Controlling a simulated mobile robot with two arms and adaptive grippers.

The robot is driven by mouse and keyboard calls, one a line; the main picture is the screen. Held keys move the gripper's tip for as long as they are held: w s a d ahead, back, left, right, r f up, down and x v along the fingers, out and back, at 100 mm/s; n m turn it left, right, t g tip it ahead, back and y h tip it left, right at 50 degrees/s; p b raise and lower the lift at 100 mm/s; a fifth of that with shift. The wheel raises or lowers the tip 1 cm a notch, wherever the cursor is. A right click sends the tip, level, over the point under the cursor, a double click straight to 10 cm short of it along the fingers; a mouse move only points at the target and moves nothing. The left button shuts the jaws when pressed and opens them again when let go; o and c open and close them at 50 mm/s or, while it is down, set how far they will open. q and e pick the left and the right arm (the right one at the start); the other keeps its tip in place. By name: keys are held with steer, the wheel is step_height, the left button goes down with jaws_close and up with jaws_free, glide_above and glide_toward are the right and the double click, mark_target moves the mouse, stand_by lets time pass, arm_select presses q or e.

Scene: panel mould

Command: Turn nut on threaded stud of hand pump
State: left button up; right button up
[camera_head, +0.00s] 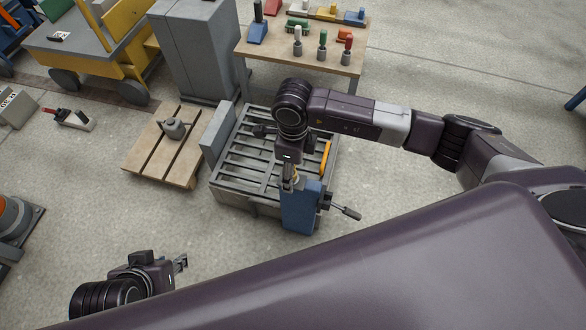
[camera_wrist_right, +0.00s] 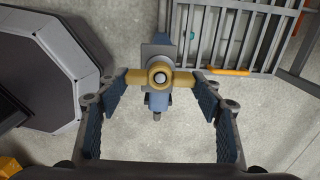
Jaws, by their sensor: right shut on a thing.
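A brass winged nut (camera_wrist_right: 159,77) sits around a pale stud end in the middle of the right wrist view. Its two wings reach out to the pads of my right gripper (camera_wrist_right: 160,112), which is shut on them. Behind the nut is the blue-grey body of the hand pump (camera_wrist_right: 158,101), partly hidden. In the head view my right gripper (camera_head: 289,183) points down at the top of a blue body (camera_head: 300,212), beside the slatted bench. My left gripper (camera_head: 182,264) is low at the left over bare floor, away from the pump; its fingers are too small to judge.
A slatted grey metal bench (camera_head: 232,166) stands beside the pump, with an orange bar (camera_head: 325,158) on it. A dark-handled lever (camera_head: 346,212) sticks out at right. A wooden pallet (camera_head: 150,155), grey cabinet (camera_head: 195,55) and tool table (camera_head: 275,50) stand behind. Floor at right is clear.

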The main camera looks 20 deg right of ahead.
steer(key=shift+f, duration=0.15)
steer(key=o, duration=1.2)
step_height(320, 180, up, 12)
